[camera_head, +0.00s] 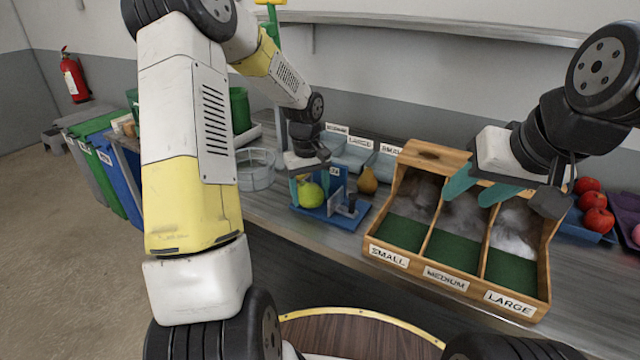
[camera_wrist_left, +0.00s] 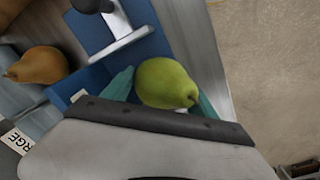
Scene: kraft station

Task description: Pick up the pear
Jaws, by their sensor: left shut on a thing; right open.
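A green pear (camera_head: 311,194) is between the fingers of my left gripper (camera_head: 310,180), at the blue stand (camera_head: 342,214) on the bench. In the left wrist view the green pear (camera_wrist_left: 166,83) lies between the two teal fingers, which are shut on it. I cannot tell whether it still touches the stand. A brown pear (camera_head: 367,180) lies to the right, behind the stand; it also shows in the left wrist view (camera_wrist_left: 38,65). My right gripper (camera_head: 478,190) is open and empty above the wooden sorting box.
The wooden box (camera_head: 428,155) has compartments labelled SMALL, MEDIUM and LARGE. Red fruit (camera_head: 597,220) sits in a blue tray at the right. A clear round container (camera_head: 256,170) stands left of the stand. Labelled bins (camera_head: 357,155) line the back.

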